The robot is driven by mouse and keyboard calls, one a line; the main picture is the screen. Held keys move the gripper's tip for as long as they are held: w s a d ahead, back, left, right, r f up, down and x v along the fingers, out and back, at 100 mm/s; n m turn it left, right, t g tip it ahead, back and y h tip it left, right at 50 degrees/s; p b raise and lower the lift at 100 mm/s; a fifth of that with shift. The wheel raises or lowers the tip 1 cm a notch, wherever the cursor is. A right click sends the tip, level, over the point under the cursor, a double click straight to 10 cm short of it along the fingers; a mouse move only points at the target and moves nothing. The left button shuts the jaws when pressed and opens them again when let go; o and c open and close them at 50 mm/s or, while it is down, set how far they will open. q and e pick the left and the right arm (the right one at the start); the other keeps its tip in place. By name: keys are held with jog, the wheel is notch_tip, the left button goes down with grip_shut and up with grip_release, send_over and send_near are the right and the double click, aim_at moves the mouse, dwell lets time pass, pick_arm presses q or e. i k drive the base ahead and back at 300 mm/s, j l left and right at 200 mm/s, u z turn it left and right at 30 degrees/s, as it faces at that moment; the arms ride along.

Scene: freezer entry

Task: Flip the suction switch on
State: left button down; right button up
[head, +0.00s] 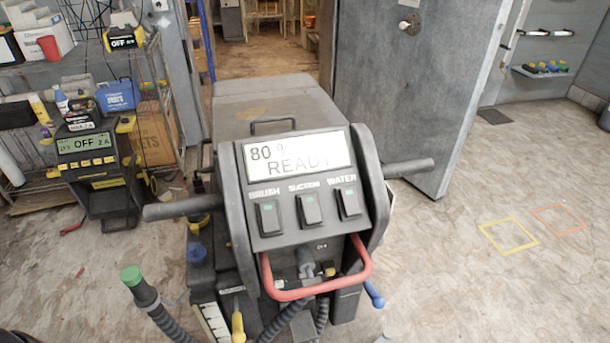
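The suction switch (309,210) is the middle of three dark rocker switches on the sloped panel of a grey floor-cleaning machine (275,105). It sits under the label SUCTION, with a small green mark on its face. The brush switch (269,218) is to its left and the water switch (349,202) to its right; they look alike. I cannot tell the rocker positions for sure. The display (298,160) above reads 80 % and READY, its last letter partly unclear. Nothing covers the switches. Neither of my grippers is in view.
Grey handlebars (410,168) stick out on both sides of the panel, and a red bar (318,284) loops below it. A green-capped hose (139,286) rises at front left. A charger (92,150) reading OFF stands by shelves.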

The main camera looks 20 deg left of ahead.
aim_at(311, 208)
jog(key=l+u, duration=0.4)
jog(key=k+l+u, duration=0.1)
jog(key=l+u, duration=0.3)
jog(key=l, duration=0.15)
